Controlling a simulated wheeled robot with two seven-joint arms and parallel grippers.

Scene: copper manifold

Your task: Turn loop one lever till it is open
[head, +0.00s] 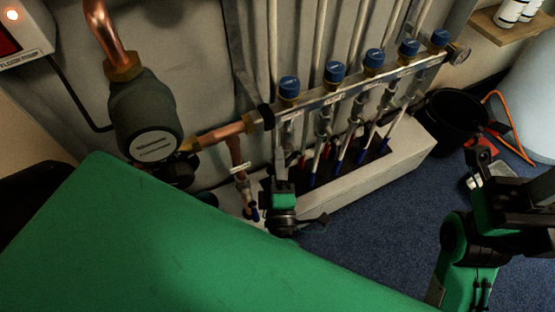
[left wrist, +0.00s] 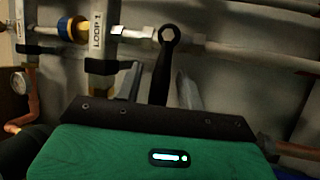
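The loop one lever (left wrist: 163,68) is black, with a ring-shaped end on a metal valve fitting, and stands across its pipe in the left wrist view. A "LOOP 1" label (left wrist: 97,32) marks the manifold beside it. My left gripper (left wrist: 158,85) is open, with one grey finger on each side of the lever. A gap shows on both sides, so I see no grip. In the head view my left gripper (head: 283,180) is below the manifold's left end, and the lever is hard to make out there. My right gripper (head: 485,165) is at the right edge, its fingers unclear.
The manifold bar (head: 350,88) carries several blue caps, with pipes above and below. A dark pump (head: 145,115) and copper pipe (head: 222,133) are at left. A pale box (head: 385,170) surrounds the lower pipes. A black bucket (head: 452,112) stands on the blue carpet at right.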

